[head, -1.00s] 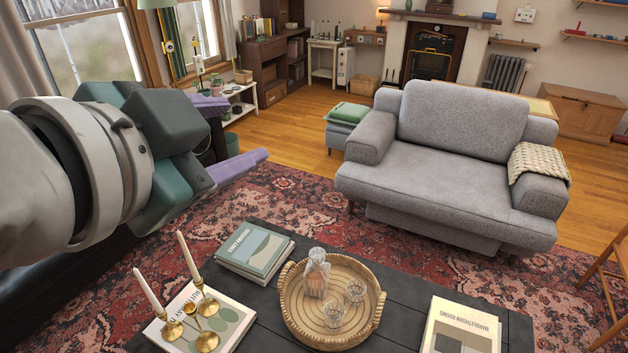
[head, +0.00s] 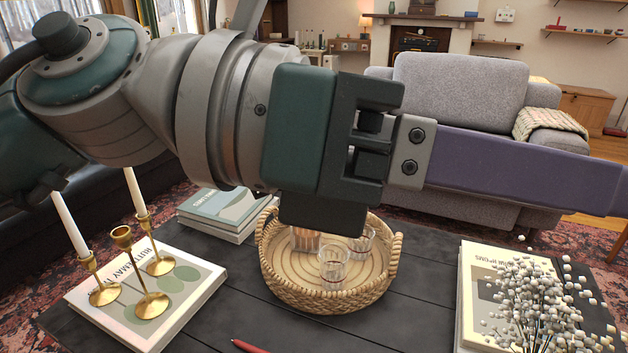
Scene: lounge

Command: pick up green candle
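No green candle shows in the head view. The holder's front middle cup is empty. It stands on a book (head: 190,295) at the left of the dark coffee table (head: 408,320). My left gripper (head: 612,186) reaches across the view from the left, well to the right of the candles. Its purple finger is seen side-on, so its opening is hidden. My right gripper is not in view.
A round wicker tray (head: 300,297) with glassware stands mid-table, partly behind my arm. White-budded stems (head: 535,310) cover books at the right. A red pen-like object (head: 250,346) lies at the front. A grey armchair (head: 460,92) stands beyond.

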